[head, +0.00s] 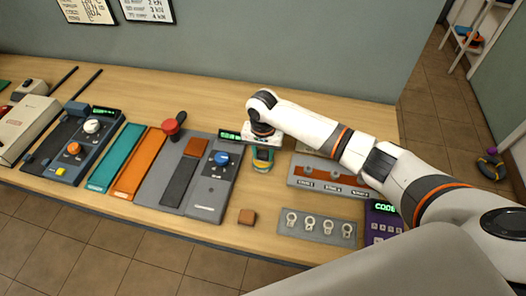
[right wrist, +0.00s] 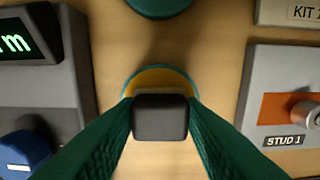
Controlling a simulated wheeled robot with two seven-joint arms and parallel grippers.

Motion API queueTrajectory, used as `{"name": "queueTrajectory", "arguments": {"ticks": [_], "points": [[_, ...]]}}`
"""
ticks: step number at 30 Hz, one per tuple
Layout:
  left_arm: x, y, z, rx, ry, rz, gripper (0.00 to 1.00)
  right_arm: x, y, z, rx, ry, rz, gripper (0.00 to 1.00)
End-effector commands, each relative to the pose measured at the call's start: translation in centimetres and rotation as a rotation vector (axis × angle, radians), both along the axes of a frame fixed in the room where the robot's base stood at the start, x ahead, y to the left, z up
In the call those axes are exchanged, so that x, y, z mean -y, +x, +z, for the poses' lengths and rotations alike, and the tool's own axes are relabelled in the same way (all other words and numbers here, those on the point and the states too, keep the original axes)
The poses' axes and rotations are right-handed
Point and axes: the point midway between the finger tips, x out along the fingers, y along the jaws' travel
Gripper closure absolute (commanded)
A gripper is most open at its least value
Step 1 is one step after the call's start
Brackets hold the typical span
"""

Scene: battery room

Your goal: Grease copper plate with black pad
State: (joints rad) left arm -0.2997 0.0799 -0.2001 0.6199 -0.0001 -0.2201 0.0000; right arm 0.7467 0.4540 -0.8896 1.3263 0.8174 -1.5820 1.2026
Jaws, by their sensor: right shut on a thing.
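My right gripper (right wrist: 160,125) is shut on a black pad (right wrist: 160,118), seen end-on between its dark green fingers. The pad is over or in a round teal pot with amber contents (right wrist: 160,75); I cannot tell whether it touches the contents. In the head view, the right gripper (head: 262,150) hangs above this pot (head: 262,167), and the pad is hidden. A copper-brown square plate (head: 197,147) lies on the grey panel to the left. My left gripper is not in view.
A grey unit with a blue knob (head: 221,158) stands close left of the pot. A stud panel (head: 330,176) is to its right, with a ring panel (head: 316,227) in front. A small brown block (head: 247,216) lies near the table's front edge. A purple code box (head: 383,222) is at right.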

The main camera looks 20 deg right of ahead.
Motion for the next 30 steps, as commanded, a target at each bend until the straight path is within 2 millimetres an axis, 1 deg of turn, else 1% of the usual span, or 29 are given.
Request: {"name": "queueTrajectory", "arguments": {"ticks": [30], "points": [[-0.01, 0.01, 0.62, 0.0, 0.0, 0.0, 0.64, -0.02, -0.13, -0.22, -0.004, 0.0, 0.001, 0.83]]}}
